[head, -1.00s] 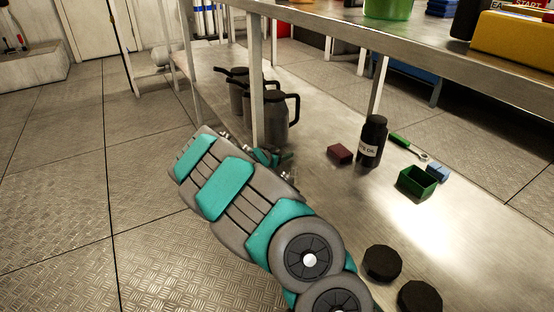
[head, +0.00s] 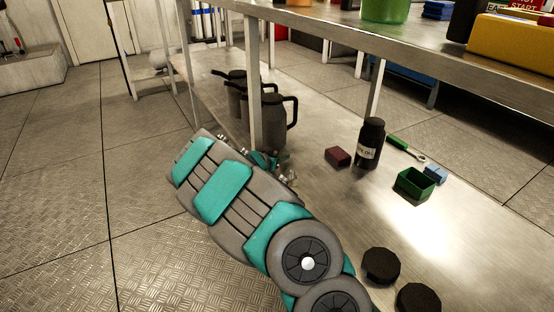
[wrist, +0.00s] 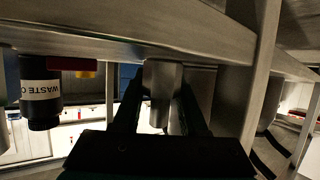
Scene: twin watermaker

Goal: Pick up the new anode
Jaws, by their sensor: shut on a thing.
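My gripper (wrist: 160,108) shows in the wrist view as two dark fingers, one on each side of a plain grey metal cylinder. The cylinder appears to be the new anode (wrist: 162,85), and the gripper is shut on it. Part of its lower end is dark and hard to make out. In the head view my grey and teal arm reaches over the lower shelf by a table leg. It hides most of the gripper, and I cannot clearly make out the anode there.
A metal table leg (head: 256,95) stands close to my arm, with dark jugs (head: 268,122) behind it. On the lower shelf (head: 325,205) are a waste oil bottle (head: 370,148), a dark red block (head: 338,156), a green box (head: 415,184) and black discs (head: 381,266). The upper tabletop (head: 330,30) overhangs.

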